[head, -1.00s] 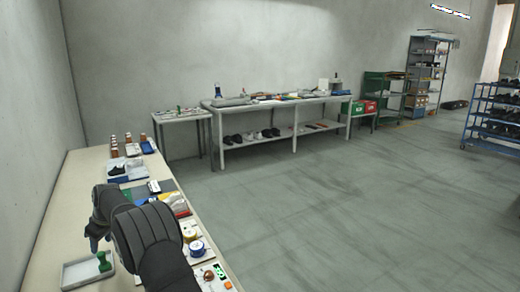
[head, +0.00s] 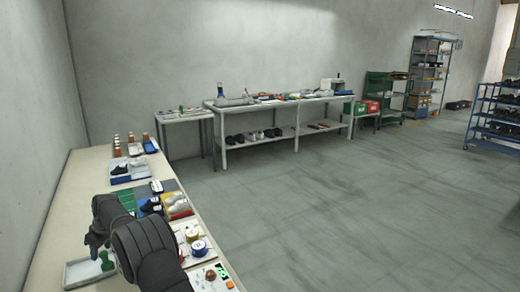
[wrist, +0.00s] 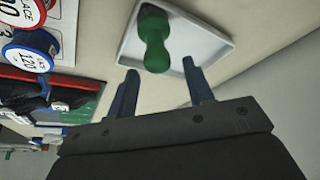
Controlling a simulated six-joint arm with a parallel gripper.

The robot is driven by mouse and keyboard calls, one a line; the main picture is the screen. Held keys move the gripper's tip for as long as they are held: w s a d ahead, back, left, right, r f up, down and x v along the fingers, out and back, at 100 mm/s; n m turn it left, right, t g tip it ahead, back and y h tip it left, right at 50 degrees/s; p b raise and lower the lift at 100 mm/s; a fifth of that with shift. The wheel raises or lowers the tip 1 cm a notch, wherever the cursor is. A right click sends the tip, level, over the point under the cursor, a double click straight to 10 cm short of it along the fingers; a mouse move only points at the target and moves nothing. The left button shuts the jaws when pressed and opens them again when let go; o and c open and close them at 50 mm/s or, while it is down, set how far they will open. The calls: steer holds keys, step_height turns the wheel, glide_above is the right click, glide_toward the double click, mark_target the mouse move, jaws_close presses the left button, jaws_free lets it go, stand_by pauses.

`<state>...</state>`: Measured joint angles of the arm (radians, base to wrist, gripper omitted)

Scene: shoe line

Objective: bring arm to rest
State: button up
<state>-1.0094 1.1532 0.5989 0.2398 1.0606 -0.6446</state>
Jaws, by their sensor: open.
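My gripper (wrist: 158,88) is open and empty in the wrist view, its two blue-grey fingers apart. In the head view my dark arm reaches over the near end of the long bench (head: 95,180). There the green object (head: 107,261) and the tray (head: 78,272) show beside the arm, partly covered by it. The fingertips are largely hidden in the head view.
Labelled round tins (head: 198,248) stand to the right of my arm. Shoes in trays (head: 122,169) and several brown bottles (head: 131,139) are farther along the bench. A wall (head: 30,100) borders its left side.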

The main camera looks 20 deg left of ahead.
step_height(320, 180, up, 2)
steer(key=w+d+r, duration=0.6)
steer(key=d+r, duration=0.1)
steer(key=d, duration=0.3)
steer(key=s+d+m, duration=0.2)
steer(key=s+d, duration=0.9)
steer(key=d, duration=0.1)
steer(key=s+a+f, duration=0.5)
steer(key=a+f, duration=0.1)
steer(key=a, duration=0.1)
steer(key=shift+s+a+f+t, duration=0.15)
steer(key=shift+s+a+t, duration=0.05)
steer(key=shift+t, duration=0.1)
steer(key=w+d+r, duration=0.5)
steer(key=d, duration=0.2)
steer(key=w+a+r+n, duration=0.1)
steer(key=w+a, duration=0.4)
steer(key=a, duration=0.1)
steer(key=shift+w, duration=0.3)
steer(key=shift+s, duration=0.1)
